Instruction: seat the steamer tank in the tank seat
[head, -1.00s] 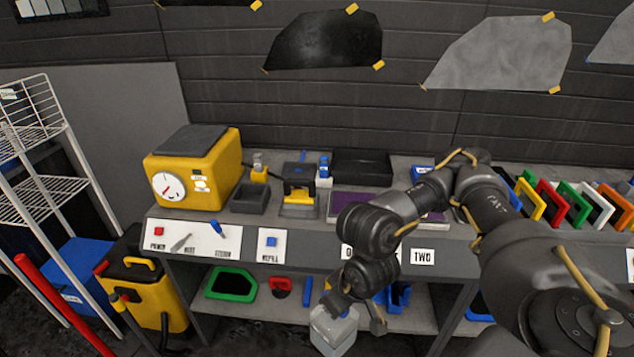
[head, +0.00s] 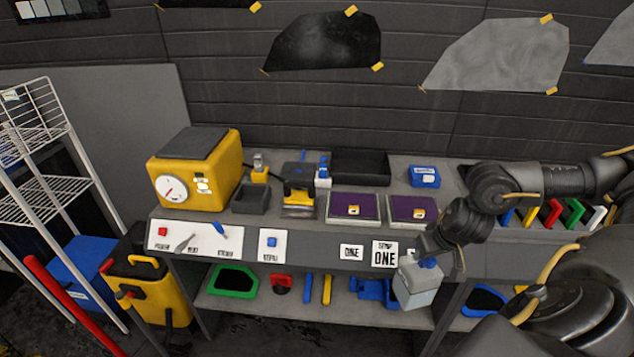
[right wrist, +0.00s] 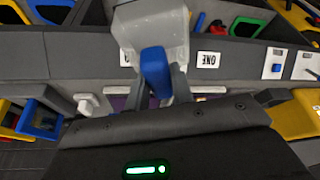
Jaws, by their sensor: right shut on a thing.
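The steamer tank (head: 416,288) is a pale grey, translucent box with a blue top. My right gripper (head: 428,256) is shut on it at the blue top, and the tank hangs in front of the bench's front edge, right of the STEP ONE sign. In the right wrist view the tank (right wrist: 150,25) shows at the top, its blue part (right wrist: 155,72) between my fingers (right wrist: 157,90). A dark grey open-topped box (head: 250,198), which looks like the tank seat, stands on the bench right of the yellow steamer (head: 192,175). It looks empty. My left gripper is out of view.
A yellow-handled tool (head: 298,197) and two purple-topped pads (head: 353,207) stand on the bench between the seat and the tank. Switch panels (head: 188,237) line the front face. A lower shelf (head: 340,312) holds several coloured tools.

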